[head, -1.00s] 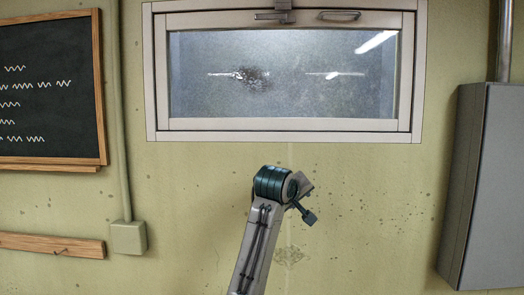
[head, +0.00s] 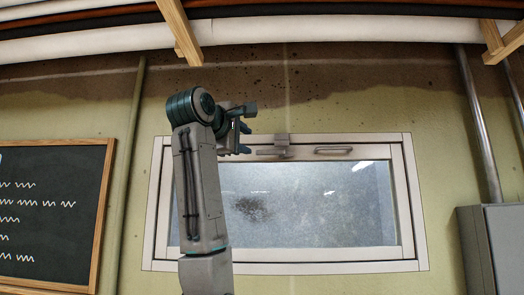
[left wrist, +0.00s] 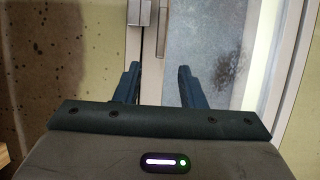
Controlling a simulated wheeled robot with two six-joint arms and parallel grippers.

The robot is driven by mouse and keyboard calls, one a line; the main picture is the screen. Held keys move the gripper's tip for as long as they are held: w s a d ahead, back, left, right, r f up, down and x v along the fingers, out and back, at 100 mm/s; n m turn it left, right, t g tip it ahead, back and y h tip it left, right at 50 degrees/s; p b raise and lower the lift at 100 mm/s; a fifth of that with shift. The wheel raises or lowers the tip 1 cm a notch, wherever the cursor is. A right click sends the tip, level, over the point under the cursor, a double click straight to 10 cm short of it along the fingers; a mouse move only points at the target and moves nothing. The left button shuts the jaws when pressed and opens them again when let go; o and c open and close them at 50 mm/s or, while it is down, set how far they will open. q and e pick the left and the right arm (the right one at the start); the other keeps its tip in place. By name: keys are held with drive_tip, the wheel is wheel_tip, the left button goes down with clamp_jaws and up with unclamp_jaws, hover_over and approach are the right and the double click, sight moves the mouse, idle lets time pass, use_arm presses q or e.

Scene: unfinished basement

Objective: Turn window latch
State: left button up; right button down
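The window (head: 300,205) is a pale-framed, frosted pane set in the wall. Its grey latch (head: 281,141) sits at the middle of the top frame, with a small lever below it. My left gripper (head: 246,139) is just left of the latch at about its height, fingers pointing right, apart from it. In the left wrist view, both blue fingers (left wrist: 158,84) are spread with nothing between them. The latch block (left wrist: 140,14) and its lever (left wrist: 162,28) lie beyond the fingertips. My right gripper is not in view.
A bar handle (head: 333,150) is on the window frame right of the latch. Pipes (head: 270,27) and wooden joists (head: 180,32) run overhead. A chalkboard (head: 50,215) hangs at left. A grey cabinet (head: 490,245) stands at right.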

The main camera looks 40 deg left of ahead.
sight(266, 152)
use_arm(q)
drive_tip(key=w+p, duration=0.1)
drive_tip(key=w, duration=0.2)
drive_tip(key=w+a+p, duration=0.1)
drive_tip(key=w+p, duration=0.1)
drive_tip(key=w, duration=0.1)
drive_tip(key=w+p, duration=0.2)
drive_tip(key=w, duration=0.1)
drive_tip(key=shift+a+r, duration=0.1)
drive_tip(key=shift+a, duration=0.15)
drive_tip(key=shift+w+p, duration=0.6)
drive_tip(key=shift+w, duration=0.25)
drive_tip(key=shift+f, duration=0.2)
clamp_jaws()
